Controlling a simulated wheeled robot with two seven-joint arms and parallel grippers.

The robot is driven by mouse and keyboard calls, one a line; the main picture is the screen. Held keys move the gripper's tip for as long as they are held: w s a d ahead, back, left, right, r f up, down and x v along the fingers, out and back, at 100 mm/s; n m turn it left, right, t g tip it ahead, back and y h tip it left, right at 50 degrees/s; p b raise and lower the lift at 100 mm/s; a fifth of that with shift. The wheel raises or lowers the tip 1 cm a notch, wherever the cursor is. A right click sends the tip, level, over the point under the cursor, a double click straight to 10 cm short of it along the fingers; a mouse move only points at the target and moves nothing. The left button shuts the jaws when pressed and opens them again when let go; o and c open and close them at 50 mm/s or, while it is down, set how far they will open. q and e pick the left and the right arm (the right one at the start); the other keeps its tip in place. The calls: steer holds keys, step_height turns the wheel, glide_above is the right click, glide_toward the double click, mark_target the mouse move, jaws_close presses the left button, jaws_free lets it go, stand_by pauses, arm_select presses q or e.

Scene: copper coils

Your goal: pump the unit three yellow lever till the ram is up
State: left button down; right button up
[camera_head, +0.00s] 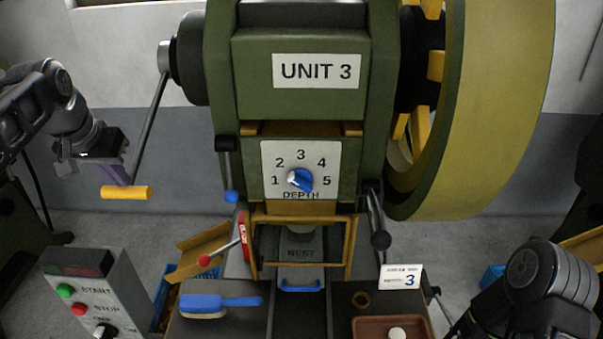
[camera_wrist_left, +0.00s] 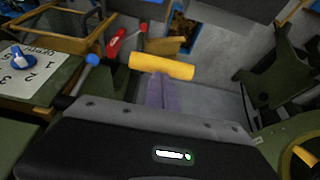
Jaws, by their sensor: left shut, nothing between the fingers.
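The unit three press (camera_head: 250,75) stands in the middle of the head view, with a "UNIT 3" plate. Its lever (camera_head: 155,110) hangs down on the left side and ends in a yellow handle (camera_head: 135,192). My left gripper (camera_head: 122,178) is shut and empty, its purple fingers pointing down just above the handle. In the left wrist view the fingers (camera_wrist_left: 160,92) end at the yellow handle (camera_wrist_left: 165,67); I cannot tell whether they touch it. A grey part that may be the ram shows behind the yellow guard frame (camera_head: 349,245), above the nest. My right gripper is out of view.
A control box (camera_head: 95,290) with START and STOP buttons stands at lower left. A blue brush (camera_head: 205,304) lies on the press table. A brown tray (camera_head: 366,328) with a white piece is at lower right. A large yellow-green flywheel (camera_head: 500,100) fills the right side.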

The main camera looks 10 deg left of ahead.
arm_select(q)
steer(key=shift+f+b, duration=0.35)
steer(key=shift+f, duration=0.6)
steer(key=shift+w+f+b, duration=0.1)
steer(key=shift+f+b, duration=0.2)
steer(key=shift+f, duration=0.15)
steer(key=b+x, duration=0.2)
steer(key=x, duration=0.2)
steer(key=shift+w+f, duration=0.1)
steer(key=shift+f, duration=0.3)
